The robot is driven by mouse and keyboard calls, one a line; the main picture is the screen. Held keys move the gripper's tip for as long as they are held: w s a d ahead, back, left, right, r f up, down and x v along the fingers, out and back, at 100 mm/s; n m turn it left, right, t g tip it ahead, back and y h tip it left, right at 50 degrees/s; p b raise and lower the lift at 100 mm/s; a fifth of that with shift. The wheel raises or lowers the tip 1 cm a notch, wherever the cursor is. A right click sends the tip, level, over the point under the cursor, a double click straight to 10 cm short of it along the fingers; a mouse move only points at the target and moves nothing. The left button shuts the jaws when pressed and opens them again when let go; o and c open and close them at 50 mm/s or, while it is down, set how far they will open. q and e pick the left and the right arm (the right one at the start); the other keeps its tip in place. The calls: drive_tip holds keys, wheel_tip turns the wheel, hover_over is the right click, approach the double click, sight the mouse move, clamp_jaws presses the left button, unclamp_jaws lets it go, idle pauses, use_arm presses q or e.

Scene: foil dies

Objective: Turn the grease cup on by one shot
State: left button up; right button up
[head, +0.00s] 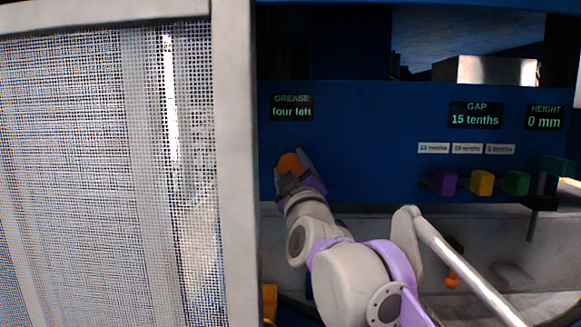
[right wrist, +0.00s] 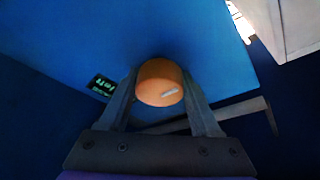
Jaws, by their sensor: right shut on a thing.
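The grease cup is an orange round cap (head: 289,162) on the blue machine front, below the grease display (head: 292,107), which reads "GREASE four left". My right gripper (head: 298,172) is at the cup and partly covers it in the head view. In the right wrist view the orange cup (right wrist: 161,83) sits between the two fingers of the right gripper (right wrist: 163,98), which are shut on it. A short pale mark shows on the cup's face. My left gripper is not in view.
A mesh guard panel (head: 110,160) with a pale frame fills the left of the head view. To the right are a gap display (head: 475,115) reading 15 tenths, a height display (head: 544,117) reading 0 mm, and purple (head: 445,183), yellow (head: 481,183) and green (head: 516,183) blocks.

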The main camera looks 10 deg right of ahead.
drive_tip(key=shift+m, duration=0.4)
drive_tip(key=m+h, duration=0.1)
drive_tip(key=m, duration=0.1)
drive_tip(key=m+h, duration=0.1)
drive_tip(key=m, duration=0.1)
drive_tip(key=shift+m+t+h, duration=0.3)
drive_tip(key=shift+m+h, duration=1)
drive_tip(key=shift+m, duration=1)
drive_tip(key=shift+r+m, duration=0.1)
drive_tip(key=shift+m, duration=0.2)
drive_tip(key=o, duration=1.4)
drive_tip(key=shift+c, duration=0.2)
